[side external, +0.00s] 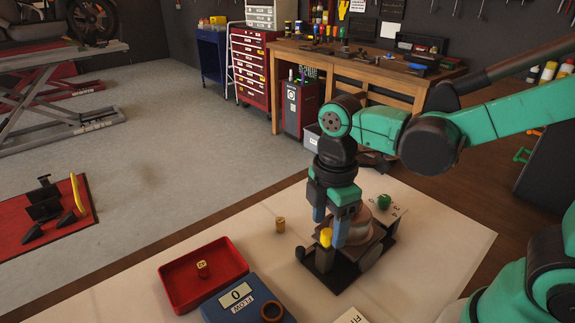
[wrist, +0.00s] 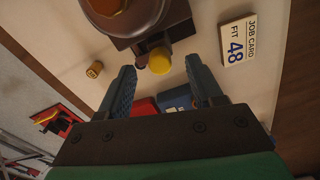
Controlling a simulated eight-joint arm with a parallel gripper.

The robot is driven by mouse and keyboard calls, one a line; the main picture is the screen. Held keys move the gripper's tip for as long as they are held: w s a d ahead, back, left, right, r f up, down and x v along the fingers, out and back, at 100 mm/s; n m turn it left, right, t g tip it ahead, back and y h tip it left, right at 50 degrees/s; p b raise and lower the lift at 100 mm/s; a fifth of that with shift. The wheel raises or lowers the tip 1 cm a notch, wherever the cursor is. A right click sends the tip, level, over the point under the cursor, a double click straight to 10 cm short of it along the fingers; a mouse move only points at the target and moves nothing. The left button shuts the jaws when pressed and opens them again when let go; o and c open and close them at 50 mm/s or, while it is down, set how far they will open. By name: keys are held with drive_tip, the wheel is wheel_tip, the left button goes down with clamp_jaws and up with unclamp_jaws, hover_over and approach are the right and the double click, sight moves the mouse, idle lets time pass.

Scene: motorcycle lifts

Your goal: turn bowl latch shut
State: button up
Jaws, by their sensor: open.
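The bowl fixture is a dark brown bench device with a dark base (side external: 325,278) and a round coppery bowl (side external: 362,228), partly hidden behind my gripper in the side view. A yellow knob (side external: 326,238), seemingly the bowl latch, sticks out at its near side. In the wrist view the yellow knob (wrist: 159,61) sits on a short dark arm below the bowl (wrist: 128,12). My gripper (side external: 329,230) points down at the knob. Its two blue fingers (wrist: 163,80) are open, one to each side of the knob, with gaps visible. Contact does not show.
A red tray (side external: 178,290) holds a small brass piece (side external: 203,268). A blue display unit (side external: 235,312) with a copper ring stands beside it. Another brass piece (side external: 280,224) and a green ball (side external: 384,202) are nearby. A job card (wrist: 238,42) lies right of the knob.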

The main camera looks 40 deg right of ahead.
drive_tip(key=shift+f, duration=1.1)
drive_tip(key=shift+c, duration=0.2)
clamp_jaws()
